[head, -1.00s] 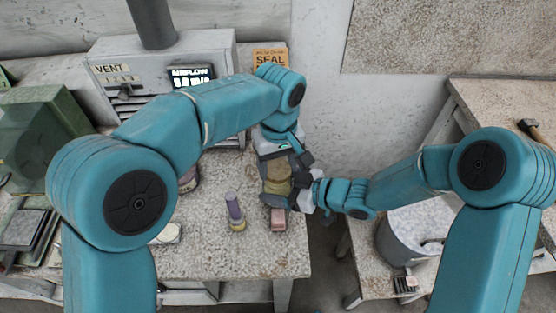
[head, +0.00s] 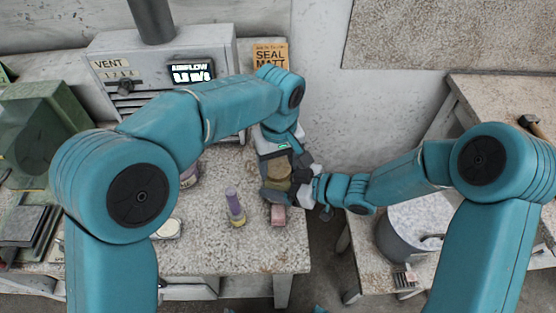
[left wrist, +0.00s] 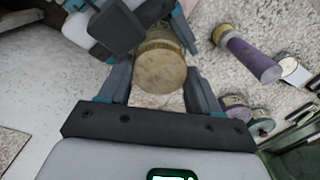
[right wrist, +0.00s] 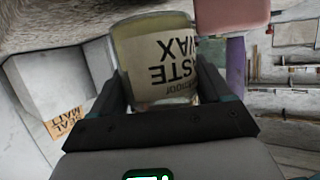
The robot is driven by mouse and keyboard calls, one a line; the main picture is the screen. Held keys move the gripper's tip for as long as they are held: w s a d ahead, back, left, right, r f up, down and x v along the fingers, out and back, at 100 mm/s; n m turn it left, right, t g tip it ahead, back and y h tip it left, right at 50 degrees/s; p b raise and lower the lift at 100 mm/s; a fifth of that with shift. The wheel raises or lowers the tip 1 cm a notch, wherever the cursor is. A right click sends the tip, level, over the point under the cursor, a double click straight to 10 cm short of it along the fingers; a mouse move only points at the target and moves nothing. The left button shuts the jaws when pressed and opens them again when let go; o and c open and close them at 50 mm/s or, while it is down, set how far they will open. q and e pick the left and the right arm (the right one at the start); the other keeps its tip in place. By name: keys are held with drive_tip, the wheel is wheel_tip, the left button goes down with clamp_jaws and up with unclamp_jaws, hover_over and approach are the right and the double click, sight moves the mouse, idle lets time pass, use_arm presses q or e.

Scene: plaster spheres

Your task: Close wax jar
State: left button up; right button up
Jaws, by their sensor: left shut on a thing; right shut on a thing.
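The wax jar (right wrist: 172,62), clear with a tan paste wax label, is between the fingers of my right gripper (right wrist: 165,95), which is shut on its body. Its label reads upside down in the right wrist view. A round tan lid (left wrist: 160,70) faces the left wrist camera between the fingers of my left gripper (left wrist: 157,90), which is shut on it. The head view shows the jar (head: 278,186) and both grippers meeting at the bench's right edge. I cannot tell whether the lid is fully seated.
A purple-topped bottle (head: 234,205) and a pink block (head: 278,215) stand close by on the speckled bench (head: 200,255). A grey vent unit (head: 155,60) and an orange sign (head: 270,56) are behind. A grey bucket (head: 395,242) is at right, beyond a gap.

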use_arm(q)
drive_tip(key=shift+f, duration=0.2)
drive_tip(key=o, duration=0.7)
use_arm(e)
clamp_jaws()
use_arm(q)
drive_tip(key=o, duration=0.4)
drive_tip(key=shift+r, duration=2.25)
drive_tip(key=shift+c, duration=0.4)
